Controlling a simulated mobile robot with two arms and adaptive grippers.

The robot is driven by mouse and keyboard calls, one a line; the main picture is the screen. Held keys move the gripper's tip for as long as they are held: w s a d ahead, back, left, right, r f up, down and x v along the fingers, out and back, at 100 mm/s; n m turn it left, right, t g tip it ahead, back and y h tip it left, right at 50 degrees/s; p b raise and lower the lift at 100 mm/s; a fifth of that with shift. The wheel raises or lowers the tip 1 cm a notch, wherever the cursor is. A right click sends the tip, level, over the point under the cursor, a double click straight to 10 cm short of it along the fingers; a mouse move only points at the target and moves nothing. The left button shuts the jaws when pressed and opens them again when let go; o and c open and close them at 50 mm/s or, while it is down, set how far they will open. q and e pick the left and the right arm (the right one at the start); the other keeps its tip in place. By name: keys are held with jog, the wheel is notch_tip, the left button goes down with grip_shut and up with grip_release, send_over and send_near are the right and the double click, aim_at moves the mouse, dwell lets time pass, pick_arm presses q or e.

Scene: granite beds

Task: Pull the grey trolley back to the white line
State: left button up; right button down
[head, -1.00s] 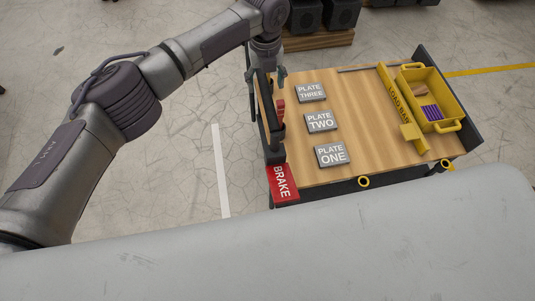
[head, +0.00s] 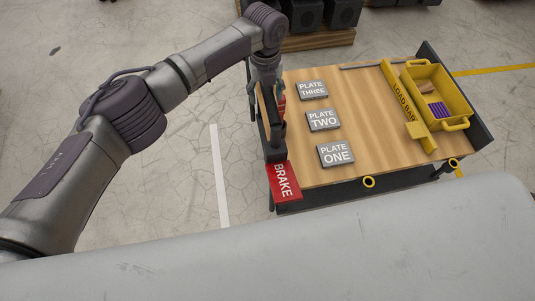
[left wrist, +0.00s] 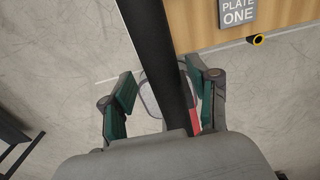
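The grey trolley (head: 375,120) has a wooden top and a dark frame, and stands right of the white line (head: 219,180) with bare floor between. Its upright dark handle (head: 274,145) is at its left end, above the red BRAKE pedal (head: 284,181). My left gripper (head: 267,88) is at the far part of the handle. In the left wrist view, the fingers of my left gripper (left wrist: 165,93) are apart, one each side of the dark handle bar (left wrist: 158,50), with gaps showing. My right gripper is not in view.
Plates marked ONE (head: 336,154), TWO (head: 322,119) and THREE (head: 312,90) lie on the trolley. A yellow load bar (head: 405,105) and a yellow bin (head: 455,107) are at its right end. Dark blocks on a pallet (head: 318,40) stand behind. Floor left of the trolley is clear.

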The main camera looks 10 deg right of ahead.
pick_arm(q)
grip_shut()
jog(key=a+p, duration=1)
jog(key=a, duration=0.9)
jog(key=shift+a, duration=0.2)
dwell(1.9)
jog(key=shift+s+f, duration=0.1)
jog(key=shift+d, duration=0.1)
dwell(0.3)
jog(key=shift+o, duration=1.4)
grip_release()
jog(key=shift+r, duration=0.2)
